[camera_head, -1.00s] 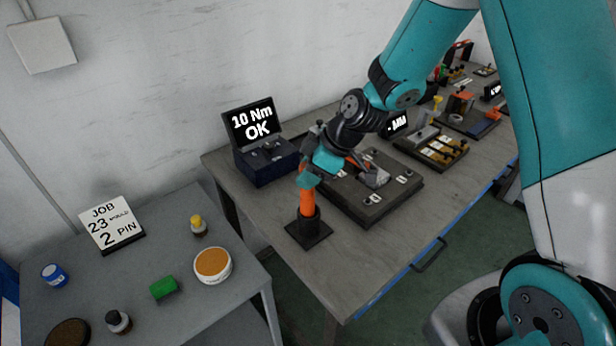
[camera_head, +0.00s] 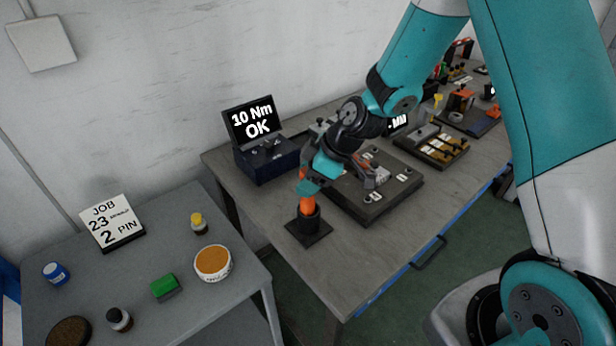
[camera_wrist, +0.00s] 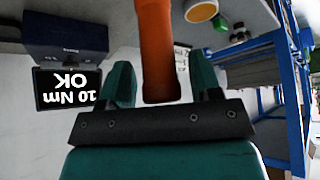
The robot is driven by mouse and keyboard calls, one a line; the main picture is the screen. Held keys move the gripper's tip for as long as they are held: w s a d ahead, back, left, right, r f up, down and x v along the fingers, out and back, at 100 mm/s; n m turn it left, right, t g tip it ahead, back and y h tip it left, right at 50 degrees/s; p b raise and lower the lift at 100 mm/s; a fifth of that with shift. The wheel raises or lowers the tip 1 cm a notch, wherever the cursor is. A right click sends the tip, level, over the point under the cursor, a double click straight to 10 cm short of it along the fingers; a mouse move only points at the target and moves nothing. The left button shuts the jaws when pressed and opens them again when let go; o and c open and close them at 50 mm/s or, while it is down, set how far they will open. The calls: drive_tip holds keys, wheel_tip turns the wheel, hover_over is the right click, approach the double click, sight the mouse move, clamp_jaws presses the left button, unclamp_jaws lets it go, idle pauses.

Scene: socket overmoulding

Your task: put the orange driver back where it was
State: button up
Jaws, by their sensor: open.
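The orange driver (camera_head: 307,204) stands upright with its lower end in a black holder (camera_head: 322,236) on a square base near the front left of the workbench. My gripper (camera_head: 308,186) is at the driver's upper part, with its teal fingers on either side of it, and hides some of it in the head view. In the wrist view the orange driver (camera_wrist: 158,45) lies between the two spread fingers (camera_wrist: 160,84), with gaps visible on both sides. My gripper is open.
A torque box with a screen reading "10 Nm OK" (camera_head: 254,122) stands behind the driver. A dark fixture plate (camera_head: 372,208) lies close right. A grey side table (camera_head: 225,299) at left carries several small pots, a green block and a job sign.

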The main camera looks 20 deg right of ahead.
drive_tip(key=b+v, duration=0.2)
drive_tip(key=v, duration=1)
drive_tip(key=s+a+r+m+g, duration=0.1)
drive_tip(key=s+a+r+m, duration=0.1)
drive_tip(key=s, duration=0.5)
drive_tip(key=s+a+r+m+g+h, duration=0.1)
drive_tip(key=s+a+r, duration=0.1)
drive_tip(key=s+a, duration=0.2)
drive_tip(key=s+a+r+m+g, duration=0.1)
drive_tip(key=s+a+r+m, duration=0.1)
drive_tip(key=s, duration=0.8)
drive_tip(key=shift+s+a+r+m+h, duration=0.35)
drive_tip(key=shift+a+r, duration=0.25)
drive_tip(key=shift+a, duration=0.5)
